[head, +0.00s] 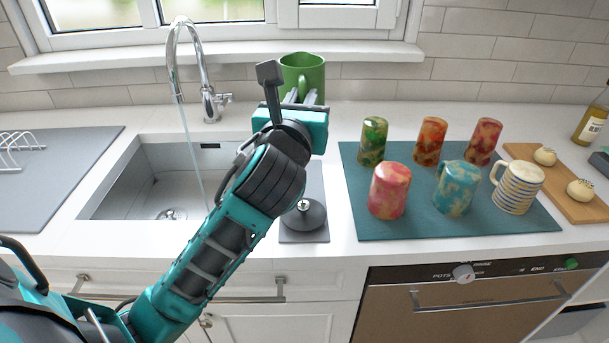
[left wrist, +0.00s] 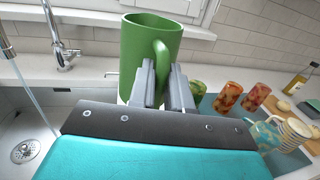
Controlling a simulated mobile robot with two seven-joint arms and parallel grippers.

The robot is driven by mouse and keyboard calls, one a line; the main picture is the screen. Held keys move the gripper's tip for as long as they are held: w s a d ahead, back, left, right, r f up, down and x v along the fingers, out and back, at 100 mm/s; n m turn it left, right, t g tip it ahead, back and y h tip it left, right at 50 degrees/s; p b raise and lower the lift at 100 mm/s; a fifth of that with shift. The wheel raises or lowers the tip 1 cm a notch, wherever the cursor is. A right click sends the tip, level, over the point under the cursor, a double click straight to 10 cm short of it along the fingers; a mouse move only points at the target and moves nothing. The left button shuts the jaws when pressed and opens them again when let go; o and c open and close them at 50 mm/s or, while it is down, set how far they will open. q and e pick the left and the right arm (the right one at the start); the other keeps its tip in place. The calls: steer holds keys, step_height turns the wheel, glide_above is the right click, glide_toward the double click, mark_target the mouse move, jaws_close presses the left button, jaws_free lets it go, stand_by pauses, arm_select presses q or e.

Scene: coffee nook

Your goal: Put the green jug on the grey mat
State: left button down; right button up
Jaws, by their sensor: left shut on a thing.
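The green jug (head: 302,72) is upright at the back of the counter, by the window sill and right of the tap. My left gripper (head: 302,98) is shut on its handle. In the left wrist view the jug (left wrist: 146,50) stands in front of the fingers (left wrist: 165,88), with the handle between them. The jug's base is hidden, so I cannot tell whether it touches the counter. A large grey mat (head: 65,190) lies left of the sink. A small grey mat (head: 310,236) lies right of the sink, partly behind my arm. My right gripper is not in view.
A dark round object (head: 303,216) with a metal knob sits on the small grey mat. A white rack (head: 18,150) stands on the large mat. Water runs into the sink (head: 130,185) below the tap (head: 205,75). Several cups and mugs stand on a teal mat (head: 410,228) at right.

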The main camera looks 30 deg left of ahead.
arm_select(q)
steer(key=shift+f+b, duration=1.55)
steer(key=shift+f, duration=5.45)
steer(key=shift+f, duration=0.1)
steer(key=shift+f, duration=0.15)
steer(key=c, duration=1.1)
jaws_free()
steer(key=shift+o, duration=0.2)
